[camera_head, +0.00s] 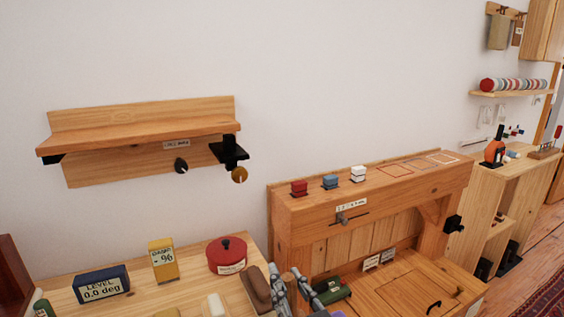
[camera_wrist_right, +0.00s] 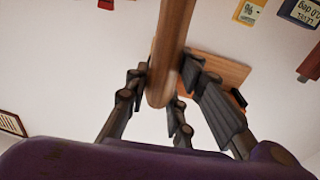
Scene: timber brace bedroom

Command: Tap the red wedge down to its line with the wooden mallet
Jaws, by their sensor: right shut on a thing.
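The red wedge (camera_head: 299,187) stands in the top of the timber bench frame (camera_head: 316,211), at the left of a row with a blue wedge (camera_head: 330,181) and a white one (camera_head: 358,173). Its line is too small to make out. My right gripper (camera_head: 290,289) is at the bottom of the head view, below and in front of the red wedge and apart from it. It is shut on a wooden handle, taken as the mallet's (camera_wrist_right: 172,50), whose rounded end shows between the fingers (camera_wrist_right: 160,82). My left gripper is not in view.
The left bench holds a red lidded pot (camera_head: 227,256), a yellow gauge box (camera_head: 162,261), a blue level box (camera_head: 101,285) and a dark brown block (camera_head: 257,289) close to my gripper. A wall shelf (camera_head: 140,130) hangs above. The space above the wedges is clear.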

